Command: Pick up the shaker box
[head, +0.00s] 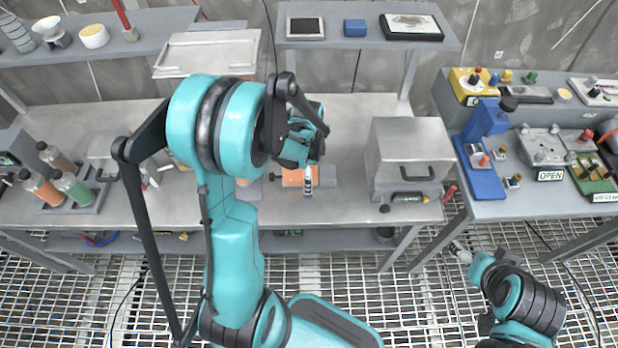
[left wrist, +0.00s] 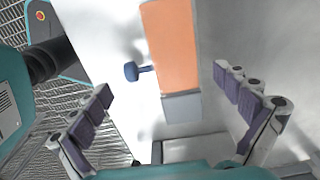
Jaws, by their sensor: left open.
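An orange box with a grey end (head: 292,179), which I take for the shaker box, lies on the grey workbench below my left gripper (head: 307,172). In the left wrist view the orange box (left wrist: 170,45) runs between the two spread fingers, with a dark blue knob (left wrist: 131,71) at its left side. My left gripper is open, with visible room between each finger and the box, and it holds nothing. In the head view the gripper and forearm hide part of the box. My right gripper (head: 460,252) is low at the right, beyond the bench; its jaws are too small to judge.
A grey metal box with a handle (head: 408,160) stands right of the orange box. A bottle rack (head: 85,200) stands at the left. A raised shelf (head: 365,38) runs behind. A second table (head: 520,205) with coloured devices is at the right.

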